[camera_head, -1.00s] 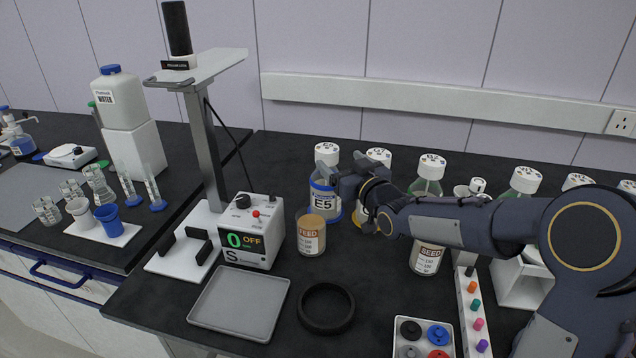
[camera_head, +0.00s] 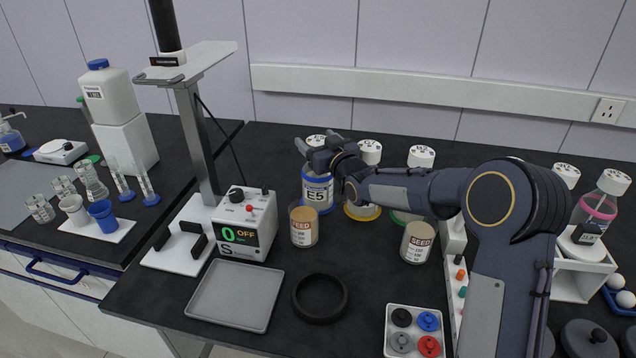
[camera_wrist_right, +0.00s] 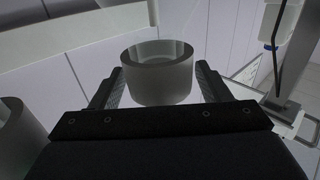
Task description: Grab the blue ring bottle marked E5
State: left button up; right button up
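The blue ring bottle marked E5 (camera_head: 317,193) stands upright on the black bench in the head view, with a white cap (camera_head: 316,140). My right gripper (camera_head: 317,147) is at the top of this bottle, with its fingers on either side of the cap and neck. In the right wrist view the cap (camera_wrist_right: 157,82) sits between the two fingertips (camera_wrist_right: 158,75). The fingers are apart, and narrow gaps seem to show beside the cap. The gripper hides part of the bottle's upper body. My left gripper is out of view.
A yellow-ringed bottle (camera_head: 369,153) stands close to the right. Seed jars (camera_head: 304,226) (camera_head: 418,242) stand in front. A stirrer box (camera_head: 245,225), grey tray (camera_head: 235,296) and black ring (camera_head: 320,298) lie nearer. More bottles stand behind my right arm.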

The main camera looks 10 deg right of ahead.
grip_shut()
jog(key=shift+r, duration=0.25)
